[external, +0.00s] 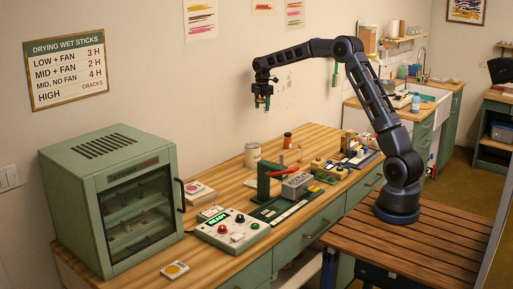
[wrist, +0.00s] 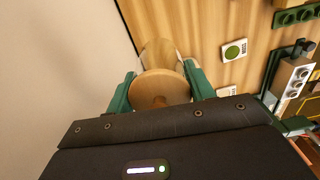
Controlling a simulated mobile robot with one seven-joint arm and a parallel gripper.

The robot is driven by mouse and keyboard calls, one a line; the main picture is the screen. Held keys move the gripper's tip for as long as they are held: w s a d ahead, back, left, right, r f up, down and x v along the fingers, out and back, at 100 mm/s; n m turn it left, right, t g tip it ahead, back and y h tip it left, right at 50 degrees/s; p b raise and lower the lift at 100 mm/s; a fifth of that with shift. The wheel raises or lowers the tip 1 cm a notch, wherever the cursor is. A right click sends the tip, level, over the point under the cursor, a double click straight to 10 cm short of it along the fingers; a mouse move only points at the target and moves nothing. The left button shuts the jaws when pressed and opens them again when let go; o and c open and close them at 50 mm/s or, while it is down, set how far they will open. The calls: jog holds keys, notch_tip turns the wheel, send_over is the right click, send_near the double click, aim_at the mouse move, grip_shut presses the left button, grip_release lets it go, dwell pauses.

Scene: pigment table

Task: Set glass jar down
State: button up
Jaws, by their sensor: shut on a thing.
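The glass jar shows in the wrist view with a round wooden lid (wrist: 162,90) towards my camera. Its see-through body (wrist: 160,52) extends beyond the lid, and wood tones show through it. My gripper (external: 262,104) has green fingers, one on each side of the jar, and is shut on it. In the external view my gripper is high above the back of the wooden workbench (external: 232,172), near the wall. The jar is too small and dark there to make out clearly. Its base is hidden in the wrist view.
A green drying cabinet (external: 110,200) stands at the left. A control box (external: 232,232), a green press with a red handle (external: 268,180) and a pale can (external: 252,155) stand on the bench. A card with a green dot (wrist: 235,49) lies on bare wood.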

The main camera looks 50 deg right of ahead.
jog(key=s+d, duration=0.3)
jog(key=d, duration=1)
jog(key=s+d, duration=0.3)
jog(key=d, duration=0.9)
jog(key=shift+n, duration=0.4)
jog(key=f, duration=1.9)
jog(key=shift+w+d+f, duration=0.15)
jog(key=shift+w+f, duration=0.05)
jog(key=shift+f, duration=0.2)
jog(key=shift+f, duration=0.1)
jog(key=o, duration=1.1)
